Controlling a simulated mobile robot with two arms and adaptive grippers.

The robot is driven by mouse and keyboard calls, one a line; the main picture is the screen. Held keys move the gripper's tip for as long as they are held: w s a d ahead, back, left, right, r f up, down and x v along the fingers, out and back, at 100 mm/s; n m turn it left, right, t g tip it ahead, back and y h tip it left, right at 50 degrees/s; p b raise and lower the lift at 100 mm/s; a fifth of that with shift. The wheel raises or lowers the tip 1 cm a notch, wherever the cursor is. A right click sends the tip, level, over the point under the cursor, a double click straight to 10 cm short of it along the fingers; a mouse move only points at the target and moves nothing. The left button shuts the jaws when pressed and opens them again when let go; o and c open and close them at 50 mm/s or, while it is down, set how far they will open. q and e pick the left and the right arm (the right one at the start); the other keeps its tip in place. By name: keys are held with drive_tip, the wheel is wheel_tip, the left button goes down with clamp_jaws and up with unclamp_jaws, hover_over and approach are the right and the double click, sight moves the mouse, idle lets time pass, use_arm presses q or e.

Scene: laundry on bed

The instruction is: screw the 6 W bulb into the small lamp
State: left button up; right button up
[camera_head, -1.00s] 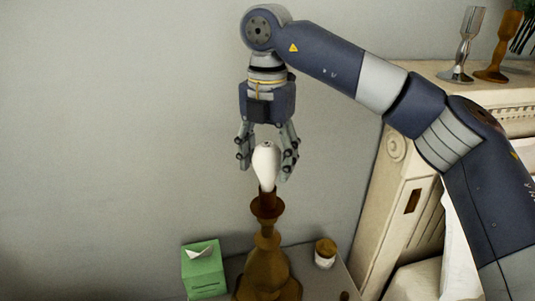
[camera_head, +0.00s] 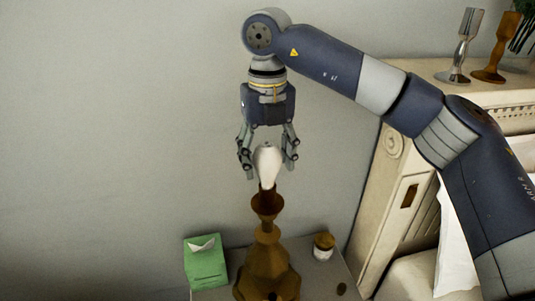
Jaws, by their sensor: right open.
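The small lamp (camera_head: 266,262) has a brown turned base and stands on the nightstand. The white bulb (camera_head: 267,166) sits upright at the top of the lamp's socket (camera_head: 267,201). No marking on the bulb can be read. How deep its base sits in the socket cannot be told. My right gripper (camera_head: 267,164) points down over the bulb. Its fingers are open, one on each side of the bulb's upper part, with a gap to at least the left side. My left gripper is not in view.
A green tissue box (camera_head: 205,264) stands left of the lamp. A small jar with a brown lid (camera_head: 323,247) stands right of it. A cream headboard (camera_head: 400,185) rises at the right, with a silver candlestick (camera_head: 464,45) and a brown one (camera_head: 497,48) on top.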

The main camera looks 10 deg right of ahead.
drive_tip(key=shift+n, duration=0.8)
drive_tip(key=n+p, duration=0.1)
drive_tip(key=n, duration=0.3)
drive_tip(key=shift+n, duration=0.3)
drive_tip(key=n+p, duration=0.1)
drive_tip(key=n, duration=0.6)
drive_tip(key=shift+n+p, duration=0.3)
drive_tip(key=shift+p, duration=0.05)
drive_tip(key=shift+c, duration=0.4)
drive_tip(key=c, duration=0.8)
drive_tip(key=shift+f+m, duration=0.1)
drive_tip(key=shift+m, duration=0.7)
drive_tip(key=shift+c, duration=0.2)
drive_tip(key=shift+m+b, duration=0.4)
drive_tip(key=shift+m, duration=0.6)
